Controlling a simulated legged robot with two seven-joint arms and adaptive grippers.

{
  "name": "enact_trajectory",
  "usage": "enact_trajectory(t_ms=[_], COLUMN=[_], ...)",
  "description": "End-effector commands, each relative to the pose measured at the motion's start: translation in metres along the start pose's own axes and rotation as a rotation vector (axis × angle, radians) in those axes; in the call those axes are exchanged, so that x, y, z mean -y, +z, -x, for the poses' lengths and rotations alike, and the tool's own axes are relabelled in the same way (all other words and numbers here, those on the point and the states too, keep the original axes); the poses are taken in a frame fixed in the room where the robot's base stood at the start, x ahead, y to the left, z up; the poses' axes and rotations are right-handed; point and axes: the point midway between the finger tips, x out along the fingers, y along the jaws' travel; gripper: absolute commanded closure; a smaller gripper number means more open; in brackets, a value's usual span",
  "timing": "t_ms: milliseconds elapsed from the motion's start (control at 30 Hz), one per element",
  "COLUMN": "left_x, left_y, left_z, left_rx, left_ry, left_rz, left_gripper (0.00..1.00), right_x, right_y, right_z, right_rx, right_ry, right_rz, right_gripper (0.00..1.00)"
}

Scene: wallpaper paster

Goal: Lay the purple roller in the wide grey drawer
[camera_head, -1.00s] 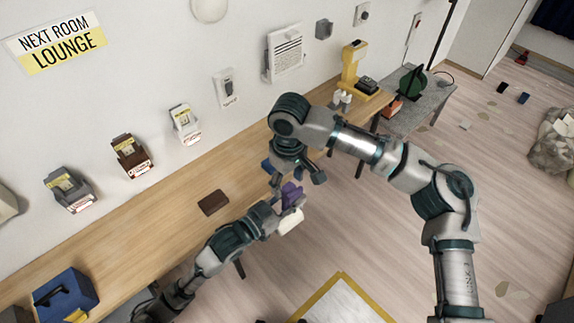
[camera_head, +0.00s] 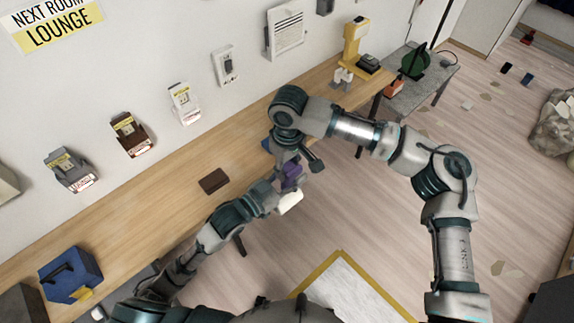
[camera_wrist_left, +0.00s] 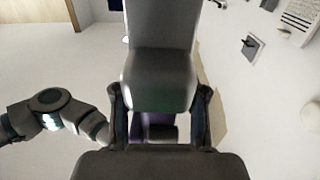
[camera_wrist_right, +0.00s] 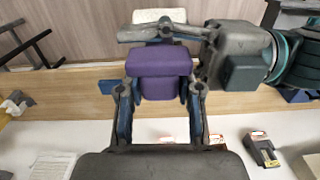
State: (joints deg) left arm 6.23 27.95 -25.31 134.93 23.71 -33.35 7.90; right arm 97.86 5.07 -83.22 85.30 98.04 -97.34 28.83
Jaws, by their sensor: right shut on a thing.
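The purple roller (camera_head: 292,172) is at the bench's front edge, between my two grippers. It also shows in the right wrist view (camera_wrist_right: 160,62), purple with a white part (camera_wrist_right: 158,16) beyond it. My right gripper (camera_wrist_right: 162,95) is shut on the purple part, one finger on each side. My left gripper (camera_wrist_left: 160,105) has its fingers spread around the roller, with purple (camera_wrist_left: 150,127) showing between them and a gap at the side. The right gripper's grey body hides much of the roller there. I cannot make out the wide grey drawer.
The long wooden bench (camera_head: 160,205) runs along the wall.

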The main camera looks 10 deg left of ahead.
Motion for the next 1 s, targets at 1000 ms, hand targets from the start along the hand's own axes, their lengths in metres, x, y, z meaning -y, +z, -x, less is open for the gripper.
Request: enact_trajectory(t_ms=[1000], left_x=[0.02], left_y=[0.016], left_z=[0.071], left_rx=[0.014], left_ry=[-0.034], left_rz=[0.002], left_gripper=[0.4], right_x=[-0.002], right_y=[0.0], right_z=[0.0], right_rx=[-0.001], right_ry=[0.001], right_rz=[-0.002], right_gripper=[1.0])
